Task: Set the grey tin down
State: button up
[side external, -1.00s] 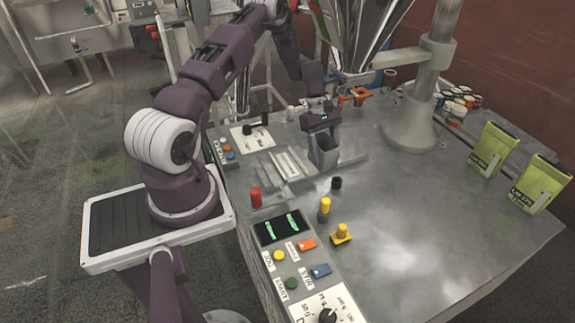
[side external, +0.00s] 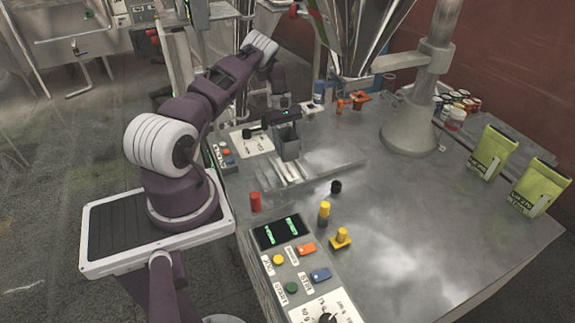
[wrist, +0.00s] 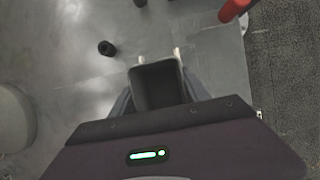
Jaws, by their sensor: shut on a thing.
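The grey tin (side external: 289,150) is an open-topped, squarish container. It is upright between the fingers of my gripper (side external: 284,134), over the left part of the metal table (side external: 420,230), near the flat metal plate with rails. In the wrist view the tin (wrist: 158,86) shows its dark, empty-looking inside, with my gripper's fingers (wrist: 160,98) shut on both its sides. I cannot tell whether its base touches the plate or hangs just above it.
A red cylinder (side external: 255,202) and a black knob (side external: 336,186) stand in front of the tin. A button panel (side external: 290,250) is at the near edge. A thick column (side external: 415,110) and green bags (side external: 493,150) stand to the right. The table's middle right is clear.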

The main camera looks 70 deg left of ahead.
aim_at(283, 130)
notch_tip(283, 130, down, 7)
jog(key=shift+r, duration=0.1)
jog(key=o, duration=1.5)
jog(key=shift+o, duration=0.2)
jog(key=v, duration=1.1)
jog(key=shift+r, duration=0.15)
jog(key=shift+a+r, duration=0.2)
jog(key=shift+r, duration=0.2)
